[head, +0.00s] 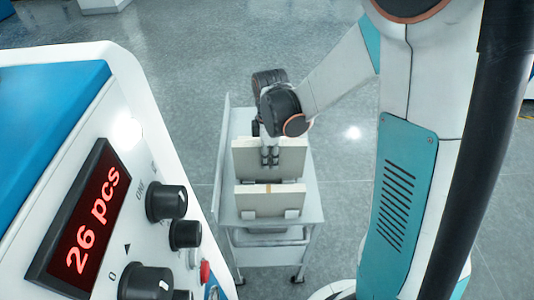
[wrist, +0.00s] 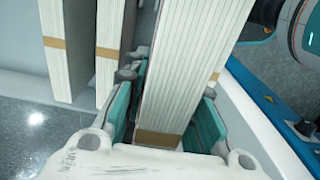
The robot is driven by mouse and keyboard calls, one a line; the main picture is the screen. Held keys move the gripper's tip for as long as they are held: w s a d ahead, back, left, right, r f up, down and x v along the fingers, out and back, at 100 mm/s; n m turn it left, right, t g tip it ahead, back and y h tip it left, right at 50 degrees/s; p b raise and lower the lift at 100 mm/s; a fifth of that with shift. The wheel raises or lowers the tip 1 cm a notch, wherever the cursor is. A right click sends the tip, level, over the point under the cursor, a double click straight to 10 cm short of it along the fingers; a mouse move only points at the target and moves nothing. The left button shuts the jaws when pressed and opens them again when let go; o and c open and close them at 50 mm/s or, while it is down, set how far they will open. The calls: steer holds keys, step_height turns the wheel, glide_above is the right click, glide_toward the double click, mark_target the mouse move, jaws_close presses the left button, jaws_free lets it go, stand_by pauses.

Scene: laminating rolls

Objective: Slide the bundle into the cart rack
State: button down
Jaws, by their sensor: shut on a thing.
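My gripper (head: 269,160) is shut on a pale bundle (head: 244,158) of stacked sheets. In the wrist view my gripper's teal-padded fingers (wrist: 168,90) lie on both sides of this bundle (wrist: 195,65), which has a brown band near its close end. The grey cart (head: 312,190) stands below, and the held bundle is upright over its rear part. I cannot tell whether its lower edge touches the cart. Another pale bundle (head: 270,204) stands in the rack at the cart's near end. The wrist view shows two banded bundles, a left one (wrist: 58,75) and a nearer one (wrist: 108,75), beside the held one.
A white and blue machine (head: 60,120) with black knobs and a red "26 pcs" display (head: 82,218) fills the left side, close to the cart. My arm comes in from the right. The grey floor (head: 180,60) behind the cart is clear.

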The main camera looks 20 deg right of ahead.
steer(key=shift+s+f, duration=0.1)
steer(key=shift+f, duration=0.1)
steer(key=shift+f+b, duration=4.1)
steer(key=shift+f, duration=1.45)
steer(key=c, duration=1.2)
jaws_free()
steer(key=shift+c, duration=0.2)
step_height(320, 180, up, 12)
